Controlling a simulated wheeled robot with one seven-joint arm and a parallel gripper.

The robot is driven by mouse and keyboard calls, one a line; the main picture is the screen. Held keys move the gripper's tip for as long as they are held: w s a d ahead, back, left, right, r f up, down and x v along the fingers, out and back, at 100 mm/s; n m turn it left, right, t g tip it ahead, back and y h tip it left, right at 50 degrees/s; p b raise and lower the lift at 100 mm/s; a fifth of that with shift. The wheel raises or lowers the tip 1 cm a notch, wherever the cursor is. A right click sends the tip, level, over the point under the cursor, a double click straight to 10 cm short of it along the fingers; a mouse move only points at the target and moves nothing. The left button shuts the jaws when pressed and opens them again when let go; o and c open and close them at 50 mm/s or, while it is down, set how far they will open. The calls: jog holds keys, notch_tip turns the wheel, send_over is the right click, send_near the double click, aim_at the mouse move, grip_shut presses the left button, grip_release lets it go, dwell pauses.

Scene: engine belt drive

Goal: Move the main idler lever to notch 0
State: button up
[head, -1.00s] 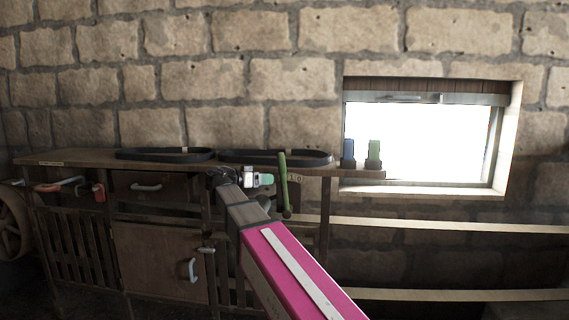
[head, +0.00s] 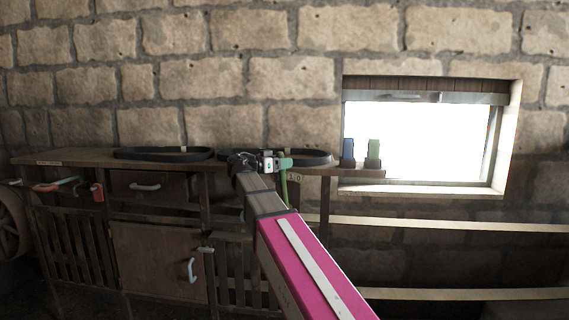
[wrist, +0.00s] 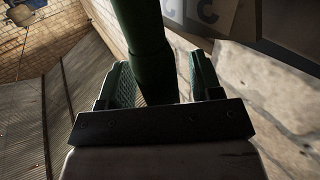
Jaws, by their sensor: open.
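The lever is a green upright bar (head: 284,192) at the right end of the workbench front in the head view; my gripper and arm hide its top and lower part. In the wrist view it shows as a thick dark green rod (wrist: 145,45). My gripper (head: 284,162) is at the lever's upper part. Its two green ribbed fingers in the wrist view (wrist: 162,82) are apart, with the rod running between them, closer to the left finger. I cannot tell whether they touch it. A pale plate with dark marks (head: 297,187) is just right of the lever; the lever's notch cannot be read.
Black belts (head: 163,154) lie on the workbench top (head: 75,157). Pale rails (head: 450,226) run along the right wall.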

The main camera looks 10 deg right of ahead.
jog(key=shift+w+d, duration=0.1)
jog(key=shift+d, duration=0.35)
grip_shut()
jog(key=s+d+f+m+y, duration=0.1)
jog(key=d+y, duration=0.3)
jog(key=d, duration=0.4)
jog(key=shift+s+f+m+g, duration=0.3)
jog(key=shift+s+m+g, duration=0.1)
jog(key=shift+s+m, duration=0.4)
grip_release()
jog(key=shift+d, duration=0.1)
